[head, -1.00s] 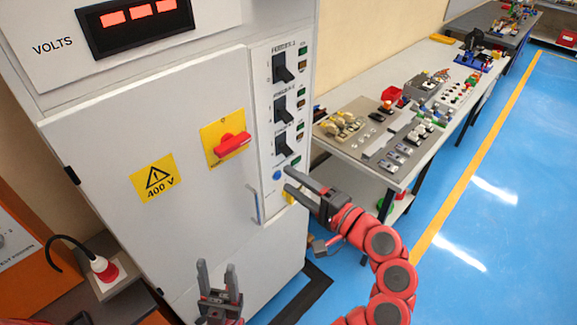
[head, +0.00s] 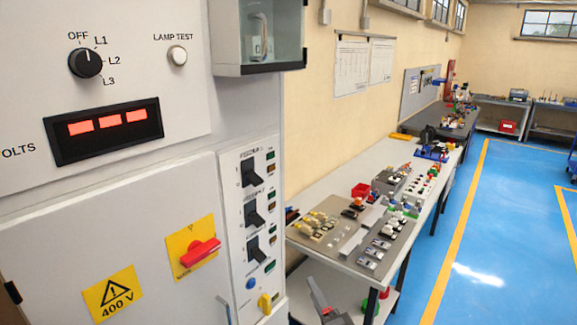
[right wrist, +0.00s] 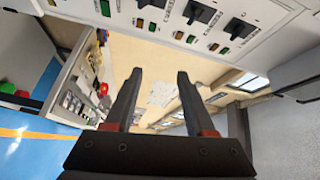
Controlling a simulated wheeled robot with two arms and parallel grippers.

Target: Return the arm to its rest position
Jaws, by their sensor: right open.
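My right gripper (head: 320,300) shows at the bottom edge of the head view, to the right of the grey electrical cabinet (head: 60,205). Only its finger part is in the picture; the rest of the arm is cut off. In the right wrist view the two dark fingers (right wrist: 160,76) stand apart with nothing between them. The cabinet's row of black switches (right wrist: 203,14) lies beyond the fingertips, along the top of that view. My left gripper is out of the picture.
A long workbench (head: 330,257) with several parts stands along the wall to the right. Blue floor (head: 480,255) is clear beyond it.

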